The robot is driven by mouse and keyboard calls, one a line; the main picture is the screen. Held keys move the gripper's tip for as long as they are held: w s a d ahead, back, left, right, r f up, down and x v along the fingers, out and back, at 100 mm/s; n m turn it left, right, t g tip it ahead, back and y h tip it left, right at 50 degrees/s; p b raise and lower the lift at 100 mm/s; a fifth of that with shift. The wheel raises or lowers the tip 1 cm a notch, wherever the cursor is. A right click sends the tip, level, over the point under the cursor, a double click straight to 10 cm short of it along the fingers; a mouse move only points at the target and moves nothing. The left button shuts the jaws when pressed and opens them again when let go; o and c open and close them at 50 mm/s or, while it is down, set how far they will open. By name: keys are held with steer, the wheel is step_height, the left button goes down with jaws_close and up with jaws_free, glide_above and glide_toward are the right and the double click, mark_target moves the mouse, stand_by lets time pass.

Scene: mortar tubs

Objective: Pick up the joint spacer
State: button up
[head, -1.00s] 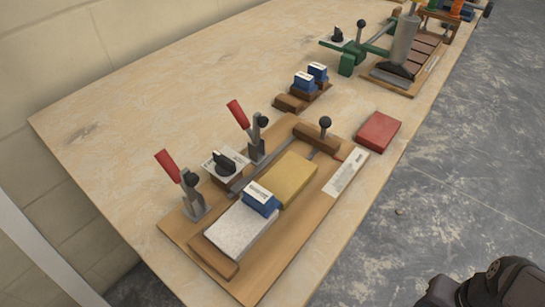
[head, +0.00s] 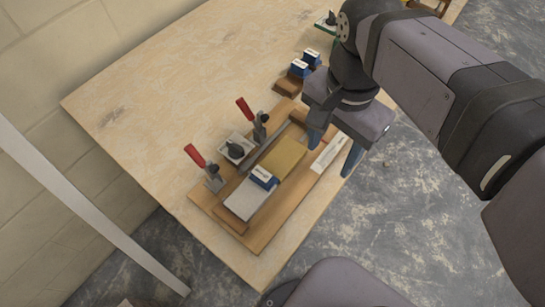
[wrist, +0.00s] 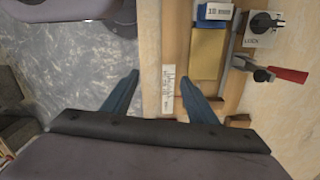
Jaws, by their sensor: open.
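The joint spacer looks to be the small blue block with a white label (head: 264,177). It sits between a grey slab (head: 242,199) and a yellow slab (head: 284,157) on a wooden fixture board (head: 262,237). It also shows at the top of the wrist view (wrist: 214,14). My gripper (head: 333,150) is open and empty, above the board's right edge, to the right of the yellow slab and apart from the spacer. In the wrist view its two blue fingers (wrist: 160,80) straddle the table edge and the board's white label strip.
Two red-handled clamps (head: 245,108) (head: 195,156) and a black-knobbed plate (head: 236,149) stand left of the slabs. Bare table lies to the left; the floor drops away at right.

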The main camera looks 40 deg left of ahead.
step_height(320, 180, up, 5)
steer(key=n+p, duration=0.2)
steer(key=p, duration=0.1)
glide_above(262, 172)
steer(key=shift+w+a, duration=0.1)
steer(key=shift+a, duration=0.25)
steer(key=shift+f, duration=1.2)
steer(key=shift+d+f, duration=0.25)
steer(key=shift+f, duration=0.75)
steer(key=shift+d+f, duration=0.2)
steer(key=shift+f, duration=1.4)
steer(key=c, duration=1.1)
steer(key=shift+r, duration=0.1)
